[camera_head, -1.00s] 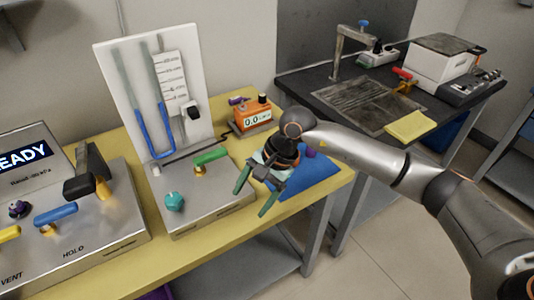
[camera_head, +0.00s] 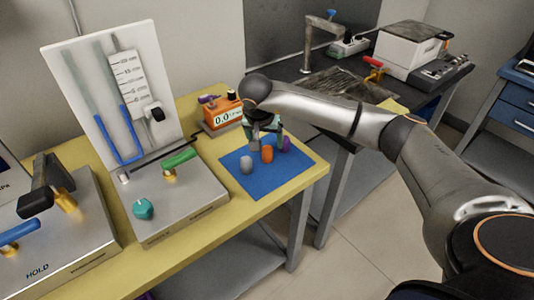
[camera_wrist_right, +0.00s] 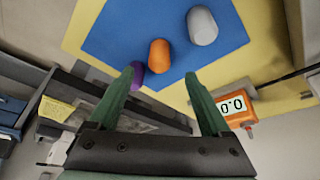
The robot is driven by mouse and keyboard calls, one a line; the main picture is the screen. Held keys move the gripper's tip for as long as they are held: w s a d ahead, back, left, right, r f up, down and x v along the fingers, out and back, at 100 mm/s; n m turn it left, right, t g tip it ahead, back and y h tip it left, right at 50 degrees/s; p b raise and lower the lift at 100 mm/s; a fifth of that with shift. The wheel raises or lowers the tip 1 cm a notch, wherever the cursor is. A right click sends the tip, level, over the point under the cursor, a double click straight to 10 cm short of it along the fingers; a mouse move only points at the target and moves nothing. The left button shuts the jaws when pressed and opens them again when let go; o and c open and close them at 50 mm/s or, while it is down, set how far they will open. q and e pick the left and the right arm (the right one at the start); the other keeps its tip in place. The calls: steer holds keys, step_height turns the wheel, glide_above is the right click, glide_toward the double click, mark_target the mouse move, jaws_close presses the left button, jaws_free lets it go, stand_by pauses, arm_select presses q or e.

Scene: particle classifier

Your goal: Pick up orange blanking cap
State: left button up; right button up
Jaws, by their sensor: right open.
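The orange blanking cap (camera_head: 267,154) stands on a blue mat (camera_head: 262,190), between a grey cap (camera_head: 246,166) on its left and a purple cap (camera_head: 286,144) on its right. In the wrist view the orange cap (camera_wrist_right: 159,56) lies ahead of and between the two green fingers, with the purple cap (camera_wrist_right: 136,77) beside the left finger and the grey cap (camera_wrist_right: 201,26) further off. My right gripper (camera_wrist_right: 160,82) is open and empty. In the head view my right gripper (camera_head: 264,140) is just behind the caps, partly hidden by its own wrist. My left gripper is not in view.
An orange meter (camera_head: 221,114) stands behind the mat, near my right gripper. A metal panel with a green lever (camera_head: 180,158) and a teal knob (camera_head: 143,209) is to the left. The mat's front part is clear.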

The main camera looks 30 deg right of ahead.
mark_target(267, 148)
steer(key=x, duration=0.5)
steer(key=shift+s, duration=0.1)
jaws_close()
stand_by(0.5)
